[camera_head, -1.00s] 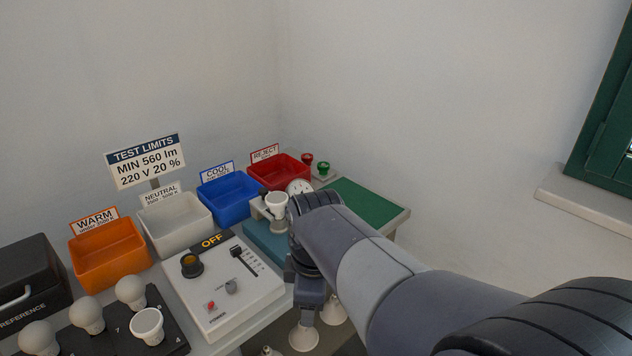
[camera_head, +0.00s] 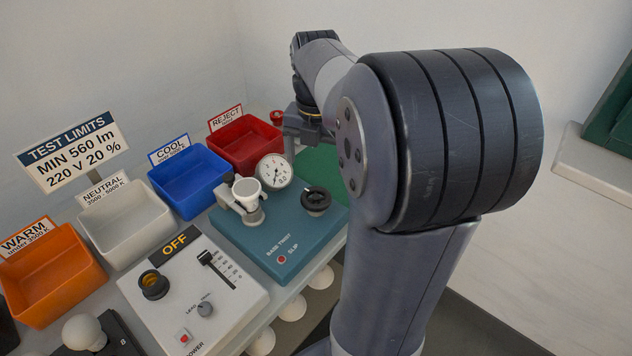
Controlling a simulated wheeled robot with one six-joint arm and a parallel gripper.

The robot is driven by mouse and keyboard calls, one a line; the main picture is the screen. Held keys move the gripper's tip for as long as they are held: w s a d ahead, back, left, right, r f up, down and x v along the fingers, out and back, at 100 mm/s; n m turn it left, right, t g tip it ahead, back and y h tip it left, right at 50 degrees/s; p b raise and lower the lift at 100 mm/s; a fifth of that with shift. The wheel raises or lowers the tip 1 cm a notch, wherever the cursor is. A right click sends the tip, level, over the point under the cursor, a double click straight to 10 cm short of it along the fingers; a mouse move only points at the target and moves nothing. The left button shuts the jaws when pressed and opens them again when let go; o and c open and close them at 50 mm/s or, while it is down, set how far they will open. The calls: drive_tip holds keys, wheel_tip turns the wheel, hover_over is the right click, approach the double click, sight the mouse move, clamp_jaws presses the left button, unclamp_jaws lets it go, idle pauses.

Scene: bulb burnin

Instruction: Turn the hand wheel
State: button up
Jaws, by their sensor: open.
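The black hand wheel (camera_head: 316,200) sits on the right part of the teal base twist unit (camera_head: 270,245). A white cup-like holder (camera_head: 246,187) and a round dial gauge (camera_head: 275,171) stand to its left on the same unit. My gripper (camera_head: 294,136) is partly in view above and behind the wheel, near the red bin. It is open and apart from the wheel. My arm hides part of it and the right side of the table.
A red reject bin (camera_head: 245,147), blue cool bin (camera_head: 190,185), white neutral bin (camera_head: 126,223) and orange warm bin (camera_head: 48,272) line the back. A white control box (camera_head: 190,300) reading OFF stands left of the teal unit. A green mat (camera_head: 318,165) lies behind the wheel.

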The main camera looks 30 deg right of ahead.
sight(316, 195)
wheel_tip(316, 195, down, 10)
drive_tip(key=shift+f+b, duration=0.1)
drive_tip(key=shift+b, duration=0.45)
drive_tip(key=shift+c, duration=0.5)
drive_tip(key=c, duration=0.9)
